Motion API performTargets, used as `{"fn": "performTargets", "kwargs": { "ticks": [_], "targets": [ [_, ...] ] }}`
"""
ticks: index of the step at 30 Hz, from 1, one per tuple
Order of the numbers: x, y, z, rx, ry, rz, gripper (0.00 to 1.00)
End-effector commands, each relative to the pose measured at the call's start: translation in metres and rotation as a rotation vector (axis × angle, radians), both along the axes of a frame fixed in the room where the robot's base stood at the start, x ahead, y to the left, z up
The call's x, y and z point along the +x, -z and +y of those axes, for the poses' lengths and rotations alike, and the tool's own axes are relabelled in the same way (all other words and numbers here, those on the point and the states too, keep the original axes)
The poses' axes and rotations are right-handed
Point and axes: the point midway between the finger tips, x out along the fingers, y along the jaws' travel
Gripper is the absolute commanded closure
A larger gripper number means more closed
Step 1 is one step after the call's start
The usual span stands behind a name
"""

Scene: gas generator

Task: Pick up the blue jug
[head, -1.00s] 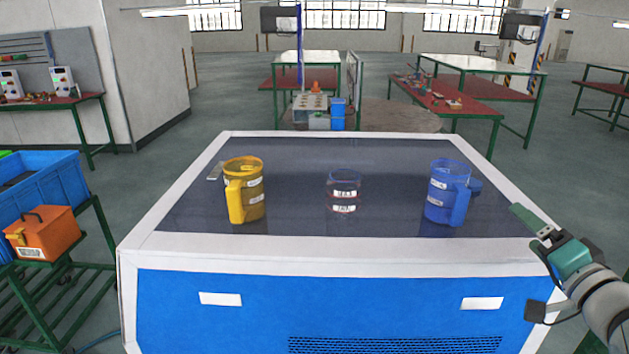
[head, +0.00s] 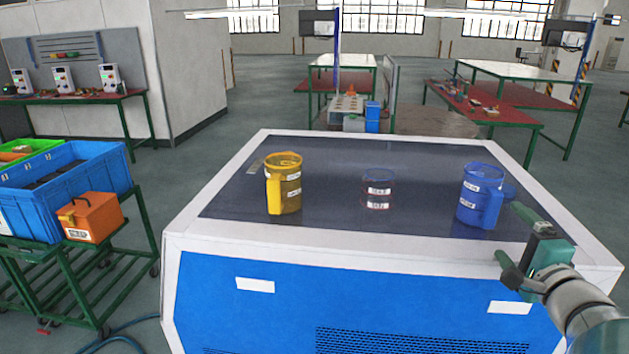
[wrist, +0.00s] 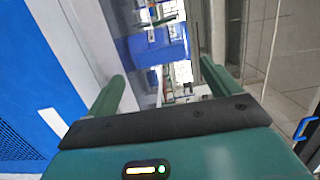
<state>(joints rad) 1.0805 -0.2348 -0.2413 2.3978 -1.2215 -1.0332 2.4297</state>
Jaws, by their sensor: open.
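The blue jug (head: 478,196) stands upright at the right of the dark top of the blue-and-white cabinet (head: 330,250), its handle turned towards the front right. My gripper (head: 515,235) is open and empty, just in front and to the right of the jug, near the cabinet's front right edge. In the wrist view the blue jug (wrist: 155,48) lies ahead, beyond and between the two green fingers (wrist: 160,90). It is apart from them. Part of the jug's right side is close behind a finger in the head view.
A clear jug (head: 378,190) stands at the middle of the cabinet top and a yellow jug (head: 284,185) at the left. A green cart with a blue crate (head: 75,185) and an orange box (head: 92,217) stands at the left.

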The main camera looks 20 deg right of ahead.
Motion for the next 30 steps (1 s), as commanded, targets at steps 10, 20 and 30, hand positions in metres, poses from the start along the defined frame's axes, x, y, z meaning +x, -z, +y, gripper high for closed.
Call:
{"fn": "performTargets", "kwargs": {
  "ticks": [10,20,30],
  "targets": [
    [0.041,0.0,-0.015,-0.001,-0.002,0.0,0.12],
    [0.081,0.001,-0.031,-0.001,-0.005,-0.001,0.12],
    [0.087,0.001,-0.033,-0.002,-0.004,0.0,0.2]
  ]
}}
